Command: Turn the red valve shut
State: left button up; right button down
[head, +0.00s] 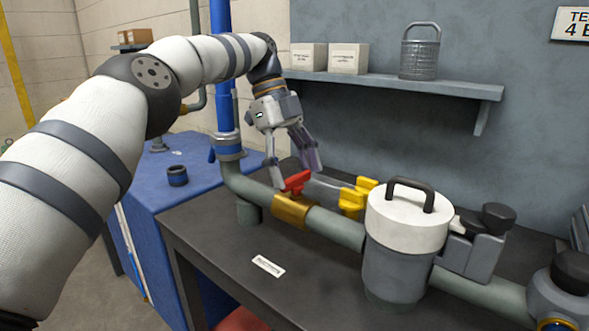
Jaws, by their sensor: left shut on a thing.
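The red valve handle (293,182) sits on a brass valve body (290,210) in the grey-green pipe (335,227) on the dark table. The handle's exact angle to the pipe is hard to tell. My right gripper is not in view.
A yellow handle (355,197) stands close right of the red one. A white-topped canister (405,227) blocks the pipe further right. A blue pipe (224,90) rises at left, and a shelf (455,89) with boxes hangs behind. The table front (215,245) is mostly clear.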

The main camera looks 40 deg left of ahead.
pick_arm(q)
jog(key=shift+f, duration=0.1)
jog(key=o, duration=1.2)
jog(key=shift+c, duration=0.2)
